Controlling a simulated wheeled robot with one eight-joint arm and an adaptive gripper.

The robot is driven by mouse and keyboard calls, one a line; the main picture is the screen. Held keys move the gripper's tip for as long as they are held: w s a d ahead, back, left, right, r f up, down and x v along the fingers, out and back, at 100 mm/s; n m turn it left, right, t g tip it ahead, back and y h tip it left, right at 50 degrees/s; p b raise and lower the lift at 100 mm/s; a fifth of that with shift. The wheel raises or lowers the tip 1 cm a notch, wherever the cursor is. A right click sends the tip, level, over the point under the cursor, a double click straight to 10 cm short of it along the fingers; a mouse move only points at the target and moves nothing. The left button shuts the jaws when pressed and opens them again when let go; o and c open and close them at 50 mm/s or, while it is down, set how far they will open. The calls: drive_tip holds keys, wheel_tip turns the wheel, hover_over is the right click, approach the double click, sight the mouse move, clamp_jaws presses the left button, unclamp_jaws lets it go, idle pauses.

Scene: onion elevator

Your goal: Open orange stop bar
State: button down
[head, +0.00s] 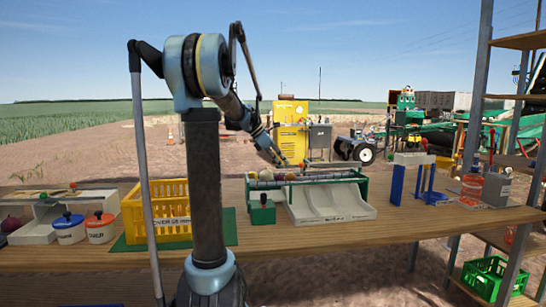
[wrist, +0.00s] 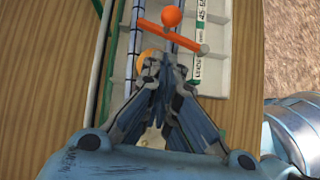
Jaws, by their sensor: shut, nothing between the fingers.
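The orange stop bar (wrist: 172,36) lies crosswise over a long rack of rods in the wrist view, with a round orange knob (wrist: 171,17) at its far side. My gripper (wrist: 163,62) is shut and empty, its fingertips just short of the bar in the picture. I cannot tell whether they touch it. A round yellow-orange item (wrist: 150,57) is partly hidden by the fingertips. In the head view, my gripper (head: 284,163) is low over the green-framed roller rack (head: 310,178) on the table; the bar is too small to make out surely there.
A white chute tray (head: 330,203) sits in front of the rack. A yellow crate (head: 158,209) stands left, beside white lidded pots (head: 70,233). Blue stands (head: 397,185) and a red bottle (head: 471,187) are on the right. The table's front right is clear.

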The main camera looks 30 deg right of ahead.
drive_tip(key=shift+s+d+f, duration=0.1)
drive_tip(key=shift+s+d, duration=0.3)
drive_tip(key=shift+d, duration=0.4)
drive_tip(key=shift+s+d+f, duration=0.1)
drive_tip(key=shift+s+d, duration=0.25)
drive_tip(key=shift+d, duration=0.4)
drive_tip(key=shift+d+m+g+y, duration=0.4)
drive_tip(key=shift+d+m, duration=0.1)
drive_tip(key=shift+m, duration=0.4)
drive_tip(key=shift+d+m+g, duration=0.4)
drive_tip(key=shift+d+m, duration=0.05)
drive_tip(key=shift+m, duration=0.15)
drive_tip(key=shift+s+d, duration=0.25)
drive_tip(key=shift+d, duration=0.35)
drive_tip(key=shift+s+d, duration=0.25)
drive_tip(key=shift+d, duration=0.35)
